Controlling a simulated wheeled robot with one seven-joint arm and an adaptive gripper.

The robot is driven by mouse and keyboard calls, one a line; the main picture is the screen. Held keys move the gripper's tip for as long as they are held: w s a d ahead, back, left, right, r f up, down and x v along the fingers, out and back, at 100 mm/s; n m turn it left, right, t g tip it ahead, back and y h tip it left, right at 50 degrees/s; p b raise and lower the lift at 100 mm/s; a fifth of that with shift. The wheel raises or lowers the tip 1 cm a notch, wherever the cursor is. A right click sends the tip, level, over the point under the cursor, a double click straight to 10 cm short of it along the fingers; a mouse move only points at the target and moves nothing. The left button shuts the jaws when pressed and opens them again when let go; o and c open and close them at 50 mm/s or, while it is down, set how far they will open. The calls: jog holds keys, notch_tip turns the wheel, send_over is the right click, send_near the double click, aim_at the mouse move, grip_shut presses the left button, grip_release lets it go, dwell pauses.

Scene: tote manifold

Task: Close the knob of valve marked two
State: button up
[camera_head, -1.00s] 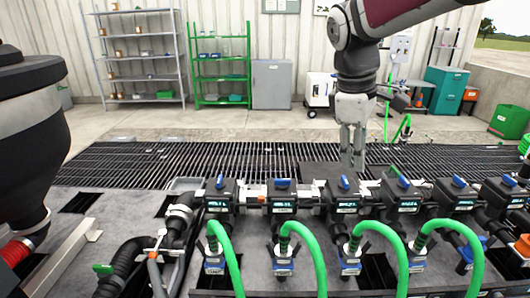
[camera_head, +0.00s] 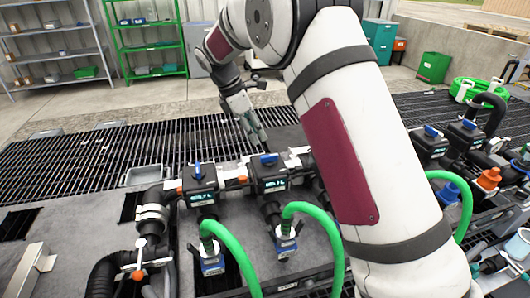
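A row of dark valve blocks with blue knobs runs across the manifold. The leftmost block carries a blue knob (camera_head: 197,170), and a second block to its right carries another blue knob (camera_head: 268,158). Further blue knobs show right of my arm (camera_head: 432,130) and (camera_head: 470,124). The block markings are too small to read, so I cannot tell which valve is two. My gripper (camera_head: 258,137) points down just behind the second block's knob, seemingly apart from it. Its finger gap is not clear. My arm hides the middle of the row.
Green hoses (camera_head: 235,262) arch up in front of the blocks. A black corrugated hose (camera_head: 103,278) and a grey tray (camera_head: 145,176) lie at the left. Dark floor grating (camera_head: 75,165) spreads behind the manifold. Shelves (camera_head: 50,45) stand at the back left.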

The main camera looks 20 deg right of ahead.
aim_at(269, 156)
jog(key=x, duration=0.9)
jog(key=shift+d+f+p, duration=0.15)
jog(key=shift+f+p, duration=0.1)
jog(key=shift+p, duration=0.15)
grip_shut()
